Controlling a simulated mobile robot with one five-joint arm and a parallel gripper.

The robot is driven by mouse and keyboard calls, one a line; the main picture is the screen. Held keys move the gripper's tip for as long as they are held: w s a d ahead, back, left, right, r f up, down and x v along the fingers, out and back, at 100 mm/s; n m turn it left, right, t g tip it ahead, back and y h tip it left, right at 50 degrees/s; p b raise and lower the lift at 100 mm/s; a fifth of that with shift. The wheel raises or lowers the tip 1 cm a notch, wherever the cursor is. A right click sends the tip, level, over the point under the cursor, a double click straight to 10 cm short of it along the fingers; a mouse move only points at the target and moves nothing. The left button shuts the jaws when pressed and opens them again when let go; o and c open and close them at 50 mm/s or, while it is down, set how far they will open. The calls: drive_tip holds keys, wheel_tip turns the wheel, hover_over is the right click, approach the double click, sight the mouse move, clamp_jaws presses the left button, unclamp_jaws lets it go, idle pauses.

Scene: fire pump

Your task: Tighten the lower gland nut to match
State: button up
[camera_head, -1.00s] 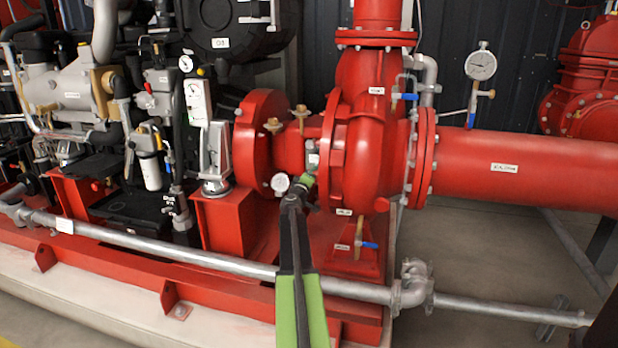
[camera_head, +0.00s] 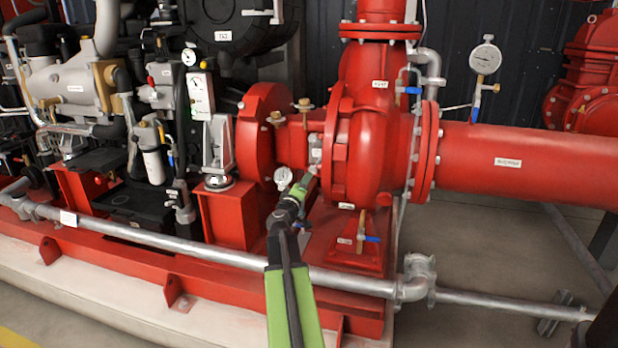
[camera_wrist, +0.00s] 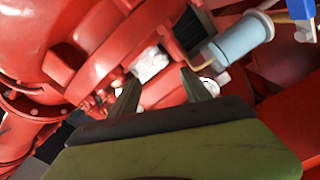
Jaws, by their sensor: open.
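In the head view, my green and black gripper (camera_head: 307,178) reaches up toward the shaft gap between the round red bearing housing and the red pump casing (camera_head: 367,150). A small grey fitting (camera_head: 315,150) sits in that gap, just above my fingertips. I cannot tell the upper and lower gland nuts apart there. In the wrist view, my two fingers (camera_wrist: 160,92) stand apart with nothing held between them. A blurred whitish part (camera_wrist: 150,65) shows beyond the gap between them, apparently not gripped. My gripper hides part of the area below the shaft.
A small round gauge (camera_head: 283,177) stands close left of my gripper. Brass fittings (camera_head: 304,105) stick up above the shaft. A grey pipe (camera_head: 230,256) runs across the front, below my gripper. A blue-handled valve (camera_head: 362,235) is at lower right. A pale cylinder (camera_wrist: 242,40) shows in the wrist view.

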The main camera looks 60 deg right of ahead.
drive_tip(key=v, duration=0.4)
drive_tip(key=shift+a, duration=0.15)
